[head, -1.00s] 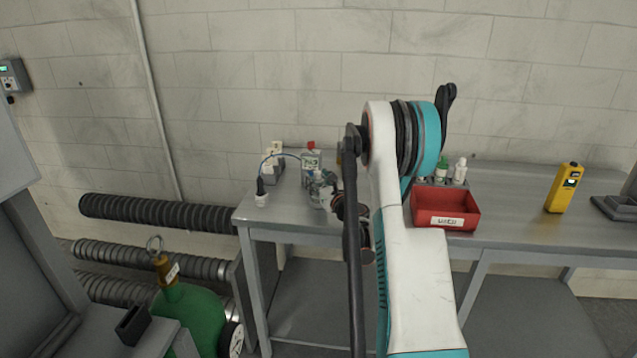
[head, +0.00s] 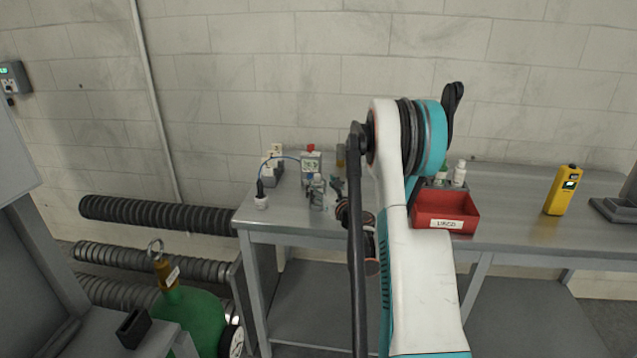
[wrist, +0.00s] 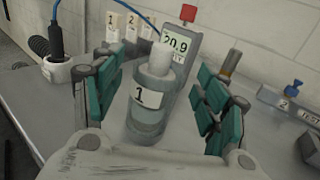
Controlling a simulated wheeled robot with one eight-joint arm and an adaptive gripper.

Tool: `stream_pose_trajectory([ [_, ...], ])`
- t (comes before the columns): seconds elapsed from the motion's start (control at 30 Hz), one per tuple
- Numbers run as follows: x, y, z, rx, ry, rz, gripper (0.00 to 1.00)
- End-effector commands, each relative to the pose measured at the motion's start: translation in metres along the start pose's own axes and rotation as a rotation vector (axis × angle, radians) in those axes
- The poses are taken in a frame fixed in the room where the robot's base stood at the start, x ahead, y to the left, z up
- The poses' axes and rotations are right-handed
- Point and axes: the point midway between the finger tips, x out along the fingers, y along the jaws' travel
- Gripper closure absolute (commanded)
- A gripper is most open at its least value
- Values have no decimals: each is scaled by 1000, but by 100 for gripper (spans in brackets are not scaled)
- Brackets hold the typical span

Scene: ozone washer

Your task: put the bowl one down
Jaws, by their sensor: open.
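The bowl one (wrist: 147,117) is a grey, see-through cylinder with a pale top and a white label "1". It stands upright in the wrist view, between the two fingers of my gripper (wrist: 150,105), with gaps on both sides. The green-padded fingers are open. In the head view the bowl (head: 318,193) appears on the metal bench near its front left part. My gripper (head: 338,190) is just right of it, partly hidden by my own arm.
A meter reading 20.9 with a red knob (wrist: 188,13) stands close behind the bowl. A white cup with a black plug and blue cable (head: 262,201) is to the left. A red bin (head: 445,212) and yellow handheld device (head: 562,190) are farther right on the bench (head: 510,215).

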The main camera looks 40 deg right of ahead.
Motion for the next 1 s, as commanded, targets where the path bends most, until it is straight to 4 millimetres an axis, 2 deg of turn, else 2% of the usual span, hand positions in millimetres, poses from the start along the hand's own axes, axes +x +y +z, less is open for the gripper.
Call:
stream_pose_trajectory([
  [0.03,-12,-1,2,0,0,-2,33],
  [0.2,-48,-1,1,0,0,-2,33],
  [0.43,-82,-1,-2,0,0,0,33],
  [0.6,-90,0,-1,0,0,0,33],
  [1.0,-91,0,0,0,0,0,33],
])
